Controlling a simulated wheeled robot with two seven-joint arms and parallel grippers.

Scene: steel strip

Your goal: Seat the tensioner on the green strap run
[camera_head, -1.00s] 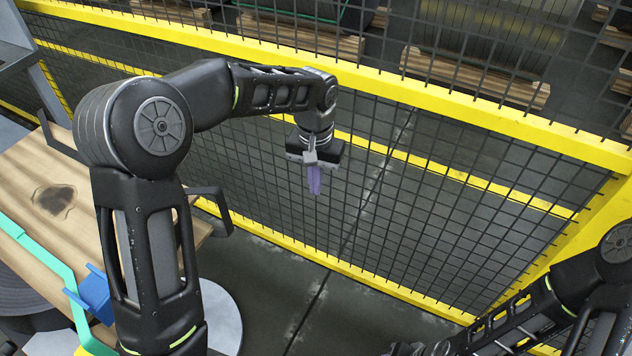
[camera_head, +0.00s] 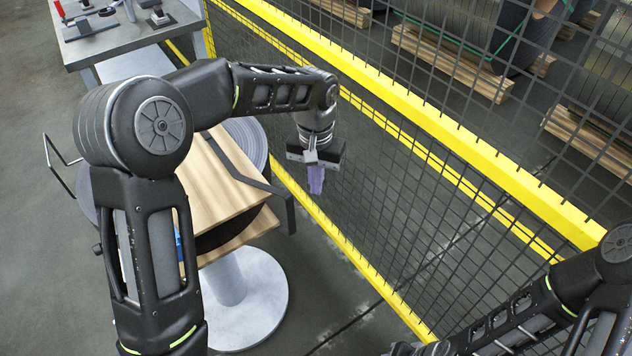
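My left gripper (camera_head: 315,178) hangs pointing down in front of the mesh fence, with purple fingers. The fingers overlap from this angle, so I cannot tell whether they are open or shut; I see nothing held. A small piece of a blue object (camera_head: 179,246) shows through my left arm, by the wooden table; the rest is hidden. I cannot identify a tensioner for certain. My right arm enters at the bottom right, and its gripper is below the frame.
The round-based wooden table (camera_head: 228,192) with a dark bar stands behind my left arm. A grey workbench (camera_head: 135,42) at the upper left carries several small tools. The yellow-framed fence (camera_head: 440,130) runs diagonally across the right. Strapped coils on pallets (camera_head: 455,62) stand beyond it.

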